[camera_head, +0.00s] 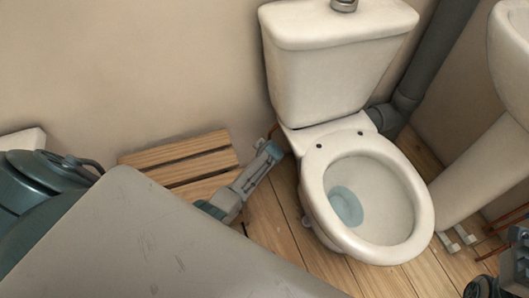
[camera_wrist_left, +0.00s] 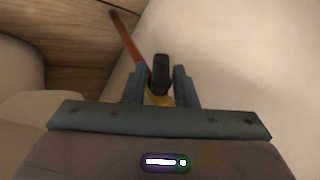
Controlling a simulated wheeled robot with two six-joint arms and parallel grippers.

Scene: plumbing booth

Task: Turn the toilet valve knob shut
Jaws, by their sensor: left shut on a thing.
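The toilet (camera_head: 318,180) stands against the wall in the head view, its seat ring around an open bowl. My left gripper (camera_head: 271,151) reaches in low beside the toilet, left of its base. In the left wrist view my left gripper (camera_wrist_left: 161,82) is shut on the black valve knob (camera_wrist_left: 161,70), with one finger on each side of it. A yellowish brass valve body (camera_wrist_left: 160,99) shows below the knob, and a copper pipe (camera_wrist_left: 127,37) runs up and left from it. The knob is hidden in the head view.
A slatted wooden piece (camera_head: 180,160) lies by the wall left of my gripper. A grey drain pipe (camera_head: 410,90) stands behind the toilet, and a white basin pedestal (camera_head: 480,170) is to the right. Plank floor shows in front of the toilet.

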